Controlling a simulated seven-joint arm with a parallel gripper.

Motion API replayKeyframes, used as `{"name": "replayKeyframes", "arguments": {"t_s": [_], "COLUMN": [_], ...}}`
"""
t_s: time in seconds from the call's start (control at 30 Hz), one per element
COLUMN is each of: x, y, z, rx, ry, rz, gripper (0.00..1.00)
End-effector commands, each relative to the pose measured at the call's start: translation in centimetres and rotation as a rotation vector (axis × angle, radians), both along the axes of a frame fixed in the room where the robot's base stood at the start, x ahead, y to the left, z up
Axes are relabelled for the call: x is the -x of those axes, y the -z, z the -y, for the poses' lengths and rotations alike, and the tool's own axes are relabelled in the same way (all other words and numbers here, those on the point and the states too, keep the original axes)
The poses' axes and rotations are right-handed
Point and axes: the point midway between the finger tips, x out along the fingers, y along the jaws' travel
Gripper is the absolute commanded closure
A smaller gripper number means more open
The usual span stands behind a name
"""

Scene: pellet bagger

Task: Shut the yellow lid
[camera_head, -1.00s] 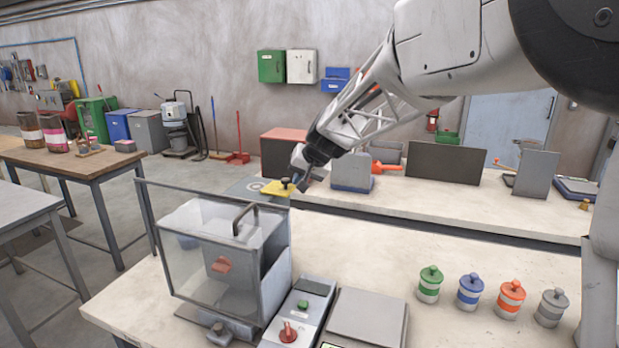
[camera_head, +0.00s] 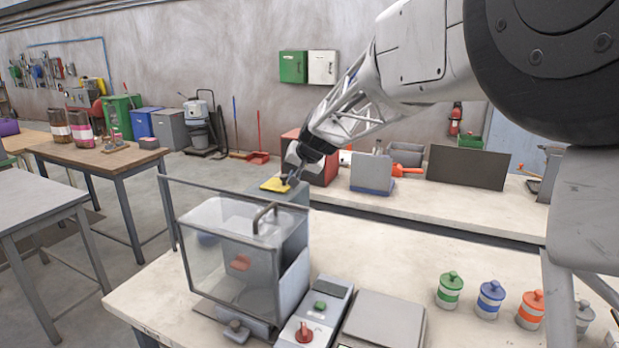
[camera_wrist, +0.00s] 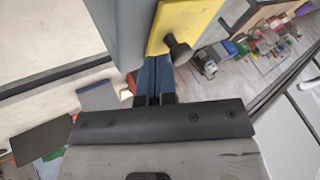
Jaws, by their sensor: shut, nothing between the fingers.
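The yellow lid (camera_head: 274,185) is a small flat plate with a dark knob. In the head view it looks close to level on top of a grey box (camera_head: 300,198), behind the clear-fronted bagger. I cannot tell whether it sits fully flush. The lid (camera_wrist: 184,20) and its knob (camera_wrist: 180,50) also show at the top of the wrist view, against the grey box wall (camera_wrist: 128,28). My gripper (camera_head: 293,179) is shut and empty, close beside the knob; its fingertips (camera_wrist: 154,68) show in the wrist view. Whether they touch the lid or knob is unclear.
The bagger's clear housing (camera_head: 225,255) with a black handle (camera_head: 265,215) stands in front of the box. A control box (camera_head: 315,312) and grey plate (camera_head: 385,320) are right of it. Several lidded jars (camera_head: 450,290) stand farther right. A second bench (camera_head: 430,205) lies behind.

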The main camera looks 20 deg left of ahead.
Motion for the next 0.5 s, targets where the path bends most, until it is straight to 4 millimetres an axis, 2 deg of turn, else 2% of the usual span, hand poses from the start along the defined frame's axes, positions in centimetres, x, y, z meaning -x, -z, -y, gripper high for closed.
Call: {"name": "replayKeyframes", "arguments": {"t_s": [0.1,0.5], "x": [0.05,0.08], "y": [0.03,0.02], "z": [-0.92,-1.13], "rx": [0.0,-0.001], "ry": [-0.001,-0.001], "rz": [0.001,0.0], "gripper": [1.0,1.0]}}
